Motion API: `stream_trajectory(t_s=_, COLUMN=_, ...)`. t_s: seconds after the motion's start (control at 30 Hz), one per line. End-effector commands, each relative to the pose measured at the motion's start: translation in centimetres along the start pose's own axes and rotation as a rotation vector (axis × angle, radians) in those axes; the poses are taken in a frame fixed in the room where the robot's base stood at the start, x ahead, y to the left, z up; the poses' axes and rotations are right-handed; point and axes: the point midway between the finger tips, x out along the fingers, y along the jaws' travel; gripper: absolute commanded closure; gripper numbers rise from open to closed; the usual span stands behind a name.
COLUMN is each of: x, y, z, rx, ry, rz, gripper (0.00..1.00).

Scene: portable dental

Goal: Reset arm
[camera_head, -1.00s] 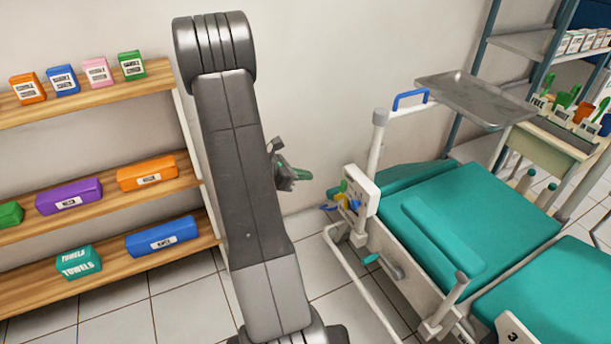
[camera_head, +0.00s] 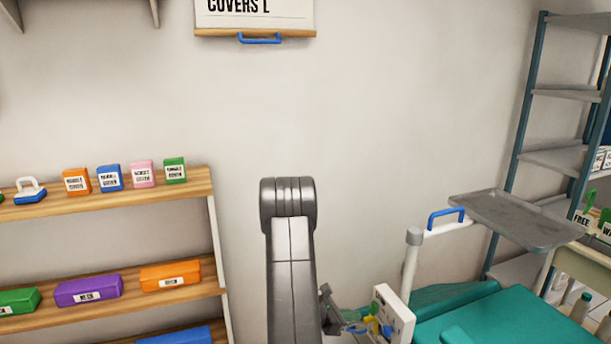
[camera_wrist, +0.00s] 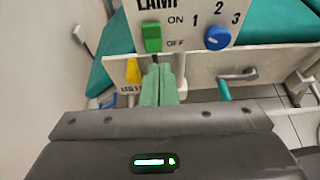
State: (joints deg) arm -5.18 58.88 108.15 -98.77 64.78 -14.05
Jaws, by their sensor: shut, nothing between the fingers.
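My gripper (camera_wrist: 159,72) has its two green fingers pressed together with nothing between them, in the wrist view. The fingertips lie just below the green lamp switch (camera_wrist: 152,38) in the picture; I cannot tell whether they touch the panel. The white lamp panel (camera_wrist: 182,40) has ON and OFF marks and a blue knob (camera_wrist: 217,38) with numbers 1, 2, 3. In the head view my arm stands upright at the lower centre. The gripper is mostly hidden there, left of the white panel (camera_head: 397,312).
Wooden shelves (camera_head: 120,205) with coloured boxes stand at the left. A metal tray (camera_head: 515,217) on a white post and a teal dental chair (camera_head: 510,318) are at the right. A blue-handled covers board (camera_head: 255,32) is above. The wall between is clear.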

Motion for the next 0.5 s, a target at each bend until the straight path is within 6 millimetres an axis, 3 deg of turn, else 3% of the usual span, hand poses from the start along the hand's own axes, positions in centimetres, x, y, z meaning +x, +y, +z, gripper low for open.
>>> stream_trajectory(t_s=0.07, x=-0.1, y=-0.2, z=-1.7, rx=-0.005, ry=-0.032, rz=0.008, gripper=1.00)
stream_trajectory(t_s=0.23, x=-3.1, y=0.0, z=-1.1, rx=0.000, ry=-0.029, rz=0.010, gripper=1.00)
stream_trajectory(t_s=0.5, x=-5.2, y=-0.1, z=-1.1, rx=0.001, ry=-0.028, rz=0.007, gripper=1.00)
